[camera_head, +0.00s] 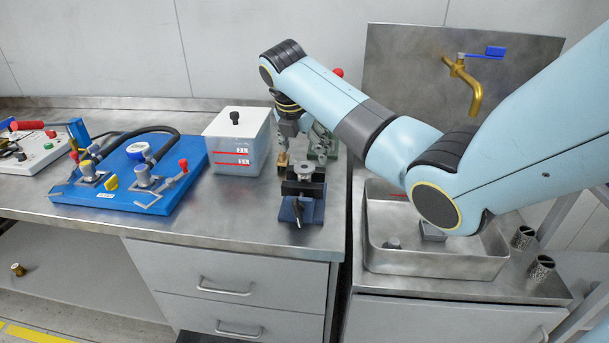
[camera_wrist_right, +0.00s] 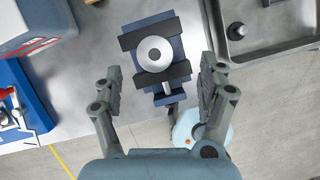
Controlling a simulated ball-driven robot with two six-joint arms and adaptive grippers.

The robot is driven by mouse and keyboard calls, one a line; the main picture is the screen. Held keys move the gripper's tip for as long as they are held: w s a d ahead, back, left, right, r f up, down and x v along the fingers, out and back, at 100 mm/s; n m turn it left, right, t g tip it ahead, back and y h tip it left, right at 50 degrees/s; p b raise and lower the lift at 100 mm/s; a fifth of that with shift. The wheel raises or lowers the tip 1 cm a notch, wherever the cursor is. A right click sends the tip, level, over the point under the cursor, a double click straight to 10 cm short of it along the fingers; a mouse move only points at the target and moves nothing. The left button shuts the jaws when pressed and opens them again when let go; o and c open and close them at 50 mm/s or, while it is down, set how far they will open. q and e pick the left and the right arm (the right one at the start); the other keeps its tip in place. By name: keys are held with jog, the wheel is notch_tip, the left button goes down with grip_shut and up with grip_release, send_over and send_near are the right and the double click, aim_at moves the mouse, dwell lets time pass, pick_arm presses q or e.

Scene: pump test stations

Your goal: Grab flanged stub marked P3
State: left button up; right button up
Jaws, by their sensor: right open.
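A grey round flanged stub (camera_head: 304,170) with a pale centre sits in the jaws of a small blue vise (camera_head: 303,210) near the bench's right front corner. In the right wrist view the stub (camera_wrist_right: 155,54) shows from above, between the dark jaws of the vise (camera_wrist_right: 176,48). I cannot read a P3 mark on it. My right gripper (camera_head: 304,148) is open and empty, above and just behind the stub in the head view. In the wrist view its fingers (camera_wrist_right: 160,82) are spread wide, apart from the stub. My left gripper is not in view.
A white lidded box (camera_head: 238,145) stands left of the vise. Further left is a blue board (camera_head: 125,170) with gauge and valves. A metal basin (camera_head: 430,262) with small grey parts lies right, under a brass tap (camera_head: 470,85). The bench front between board and vise is clear.

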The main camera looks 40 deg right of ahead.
aim_at(304, 166)
jog(key=x, duration=0.6)
jog(key=shift+w+a+f, duration=0.2)
jog(key=shift+w+f, duration=0.1)
jog(key=shift+f, duration=0.15)
jog(key=shift+c, duration=0.4)
jog(key=c, duration=1.4)
jog(key=shift+r, duration=0.1)
